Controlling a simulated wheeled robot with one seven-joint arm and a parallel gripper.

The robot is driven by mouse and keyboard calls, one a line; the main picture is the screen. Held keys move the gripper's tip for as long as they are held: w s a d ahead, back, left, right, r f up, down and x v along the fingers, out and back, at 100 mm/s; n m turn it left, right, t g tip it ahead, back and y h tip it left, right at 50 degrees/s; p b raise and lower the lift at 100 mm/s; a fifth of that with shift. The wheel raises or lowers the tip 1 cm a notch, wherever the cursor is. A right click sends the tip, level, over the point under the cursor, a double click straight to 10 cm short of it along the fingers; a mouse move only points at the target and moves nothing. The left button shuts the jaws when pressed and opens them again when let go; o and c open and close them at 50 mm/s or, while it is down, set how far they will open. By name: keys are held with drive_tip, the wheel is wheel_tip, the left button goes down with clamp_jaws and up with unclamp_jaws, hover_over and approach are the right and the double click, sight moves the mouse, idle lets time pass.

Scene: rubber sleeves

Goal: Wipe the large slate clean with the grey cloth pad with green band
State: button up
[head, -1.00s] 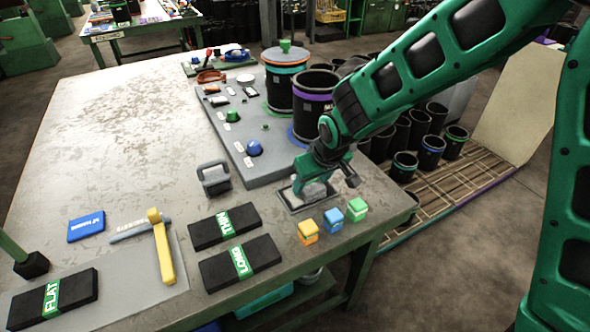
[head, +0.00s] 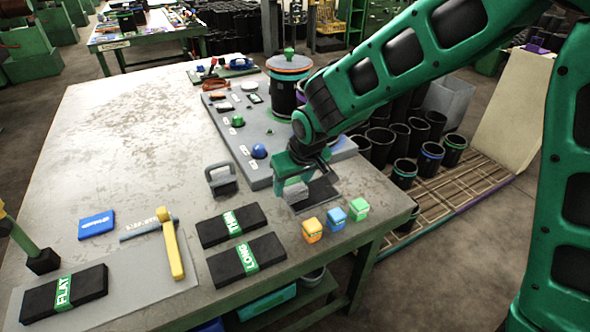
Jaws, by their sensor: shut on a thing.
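The slate (head: 323,191) lies flat near the table's right edge, its bare right part showing dark. My gripper (head: 294,179) is above the slate's left part, shut on the grey cloth pad (head: 294,192). The pad is low over the slate and looks in contact with it, though the exact contact is too small to tell. The pad's green band cannot be made out against my green gripper. My gripper and the pad hide the left part of the slate. I cannot tell whether marks are on the slate.
Orange, blue and green cubes (head: 336,217) stand just in front of the slate. A grey handled block (head: 221,179) stands to its left. Black packs labelled THIN (head: 231,225) and LONG (head: 246,259) lie front left. A grey board (head: 262,172) with drums lies behind.

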drive_tip(key=shift+d+r, duration=0.2)
drive_tip(key=shift+r, duration=2.3)
